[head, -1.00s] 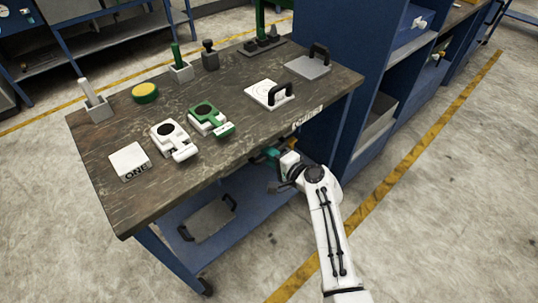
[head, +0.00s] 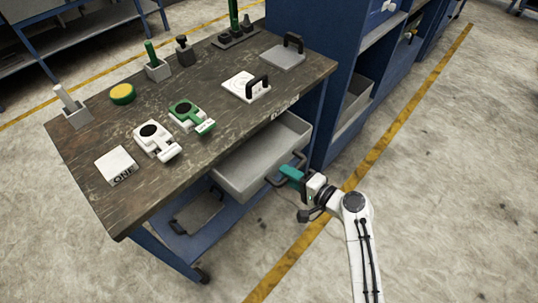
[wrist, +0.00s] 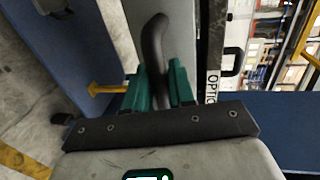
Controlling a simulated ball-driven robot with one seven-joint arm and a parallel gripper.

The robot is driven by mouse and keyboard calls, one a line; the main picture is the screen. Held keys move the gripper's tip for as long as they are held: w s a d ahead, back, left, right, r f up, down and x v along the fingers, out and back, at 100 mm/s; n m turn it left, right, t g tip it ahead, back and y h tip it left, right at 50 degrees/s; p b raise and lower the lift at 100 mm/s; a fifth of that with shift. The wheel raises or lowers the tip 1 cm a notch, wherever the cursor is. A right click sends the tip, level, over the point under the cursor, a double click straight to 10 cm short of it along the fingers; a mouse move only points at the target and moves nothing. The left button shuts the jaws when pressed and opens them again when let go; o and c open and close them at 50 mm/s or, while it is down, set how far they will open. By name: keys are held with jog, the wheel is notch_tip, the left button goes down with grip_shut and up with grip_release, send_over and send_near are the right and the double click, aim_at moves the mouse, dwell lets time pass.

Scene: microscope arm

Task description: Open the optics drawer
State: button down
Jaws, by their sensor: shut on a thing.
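The optics drawer (head: 240,172) is a grey open-topped box under the table's right front edge. It is pulled well out and its visible inside looks empty. Its dark bar handle (head: 297,160) is on the front face. My gripper (head: 291,173) has teal fingers shut on this handle. In the wrist view the handle (wrist: 155,45) runs between the two teal fingers (wrist: 159,85), and the grey drawer front (wrist: 183,30) is beyond it. A label on the table edge, partly reading "OPTIC", shows in the wrist view (wrist: 212,85).
The wooden table (head: 215,85) carries white and green microscope-like parts, a white block marked ONE (head: 117,165) and handled plates. A blue shelf unit (head: 345,80) stands close to the right of the drawer. A lower blue shelf holds a handled tray (head: 198,212). The floor at right is open.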

jog(key=f+v, duration=0.1)
jog(key=v, duration=0.6)
jog(key=shift+s+d+f+p, duration=0.3)
jog(key=shift+s+d, duration=0.05)
jog(key=shift+d, duration=0.05)
jog(key=c, duration=1.1)
grip_release()
jog(key=v, duration=1)
jog(key=shift+s+d, duration=0.15)
jog(key=shift+d, duration=0.2)
